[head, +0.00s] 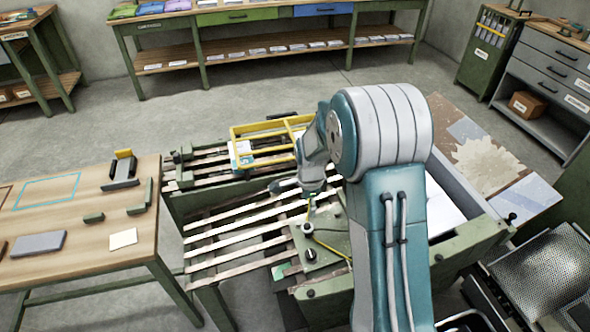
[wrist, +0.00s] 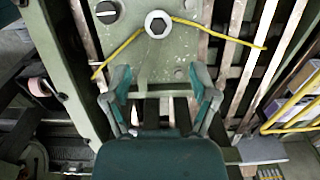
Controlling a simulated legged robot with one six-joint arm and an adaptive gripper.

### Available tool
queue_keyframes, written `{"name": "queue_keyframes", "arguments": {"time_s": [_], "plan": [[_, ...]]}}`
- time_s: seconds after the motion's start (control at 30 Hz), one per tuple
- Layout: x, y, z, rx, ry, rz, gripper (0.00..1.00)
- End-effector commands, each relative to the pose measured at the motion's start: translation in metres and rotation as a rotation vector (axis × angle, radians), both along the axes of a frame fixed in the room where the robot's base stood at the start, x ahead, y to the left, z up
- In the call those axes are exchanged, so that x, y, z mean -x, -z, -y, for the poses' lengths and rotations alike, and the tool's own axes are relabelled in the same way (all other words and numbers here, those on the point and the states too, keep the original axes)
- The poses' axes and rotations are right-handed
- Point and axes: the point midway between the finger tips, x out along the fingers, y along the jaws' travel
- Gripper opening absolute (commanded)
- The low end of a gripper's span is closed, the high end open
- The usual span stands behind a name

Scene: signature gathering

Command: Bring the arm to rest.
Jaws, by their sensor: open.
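My gripper (wrist: 160,82) is open and empty in the wrist view, its two fingers spread apart with nothing between the tips. In the head view, my teal and grey arm reaches over a green slatted machine (head: 225,240). There the gripper end is small and partly hidden by my arm, just above the same green plate (head: 325,262). I cannot tell the exact gap between them.
A yellow frame (head: 240,131) stands on the slats behind my gripper. A wooden table (head: 80,255) with small blocks is at left. A long bench (head: 270,50) lines the back. Grey drawers (head: 560,65) stand at right. Open floor (head: 90,130) lies between table and bench.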

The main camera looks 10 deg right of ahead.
Motion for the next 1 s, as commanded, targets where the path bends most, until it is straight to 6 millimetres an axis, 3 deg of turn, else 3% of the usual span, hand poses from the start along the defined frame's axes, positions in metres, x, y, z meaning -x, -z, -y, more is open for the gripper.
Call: {"name": "queue_keyframes", "arguments": {"time_s": [0.17,0.27,0.37,0.7,1.0], "plan": [[0.001,-0.003,0.0,0.0,-0.008,0.004,0.75],[0.005,-0.021,-0.002,0.002,-0.061,0.025,0.75],[0.015,-0.054,-0.004,0.009,-0.167,0.063,0.75],[0.076,-0.157,-0.013,0.066,-0.596,0.192,0.75],[0.146,-0.216,-0.021,0.161,-0.968,0.291,0.75]]}}
